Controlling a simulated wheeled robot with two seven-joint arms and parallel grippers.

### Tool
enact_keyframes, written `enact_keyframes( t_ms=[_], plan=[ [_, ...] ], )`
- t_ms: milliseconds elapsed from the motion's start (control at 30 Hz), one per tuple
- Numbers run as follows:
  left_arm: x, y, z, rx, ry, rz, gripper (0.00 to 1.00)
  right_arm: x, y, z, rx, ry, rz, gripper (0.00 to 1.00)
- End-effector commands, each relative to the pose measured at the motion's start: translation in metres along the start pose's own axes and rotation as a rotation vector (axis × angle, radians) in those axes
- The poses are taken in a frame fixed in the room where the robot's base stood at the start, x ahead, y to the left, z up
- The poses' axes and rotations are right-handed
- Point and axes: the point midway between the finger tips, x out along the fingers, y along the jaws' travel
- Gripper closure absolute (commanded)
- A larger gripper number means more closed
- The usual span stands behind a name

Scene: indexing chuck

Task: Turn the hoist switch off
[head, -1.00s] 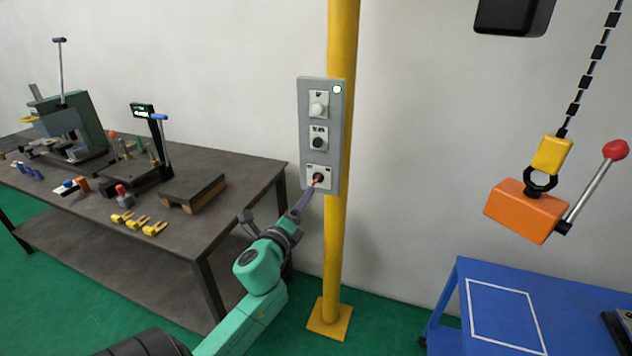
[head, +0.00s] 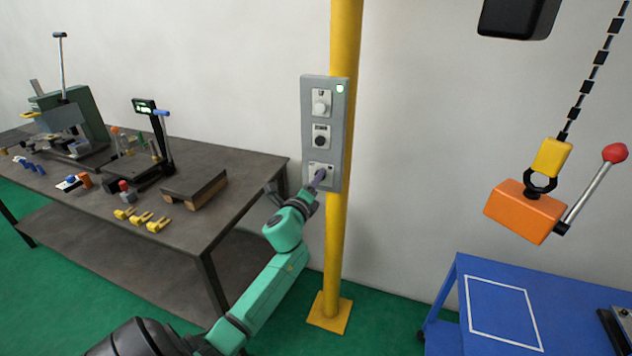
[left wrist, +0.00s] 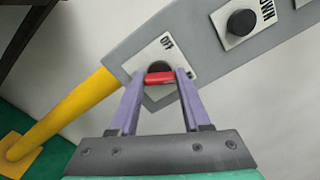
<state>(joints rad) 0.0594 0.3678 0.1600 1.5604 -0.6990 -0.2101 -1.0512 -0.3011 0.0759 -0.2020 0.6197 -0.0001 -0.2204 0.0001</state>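The grey control panel (head: 309,110) hangs on the yellow post. In the left wrist view, the switch's red bar (left wrist: 160,78) lies between my two purple fingertips, under an on/off label (left wrist: 168,43). My left gripper (head: 318,182) is at the switch, its fingers on either side of the bar (left wrist: 160,73). Whether they press on it I cannot tell. In the head view the fingers hide most of the knob. My right gripper is not in view.
A small lamp (head: 340,88) glows green-white. A dark workbench (head: 235,180) stands left. An orange block (head: 524,211) hangs from a chain on the right, above a blue table (head: 453,295).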

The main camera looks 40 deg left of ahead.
Motion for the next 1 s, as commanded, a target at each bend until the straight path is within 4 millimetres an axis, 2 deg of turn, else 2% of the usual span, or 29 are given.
enact_keyframes(
  t_ms=[267, 467, 1000],
  plan=[
    [-0.0002, 0.0006, -0.0008, -0.035, 0.001, 0.002, 1.0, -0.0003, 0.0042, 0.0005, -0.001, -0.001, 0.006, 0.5],
    [-0.0001, 0.0006, -0.001, -0.129, 0.001, 0.002, 1.0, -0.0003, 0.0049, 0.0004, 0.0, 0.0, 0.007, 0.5],
    [-0.0002, 0.0005, -0.0012, -0.609, 0.001, 0.003, 1.0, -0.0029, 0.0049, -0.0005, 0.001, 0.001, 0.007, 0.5]
  ],
)
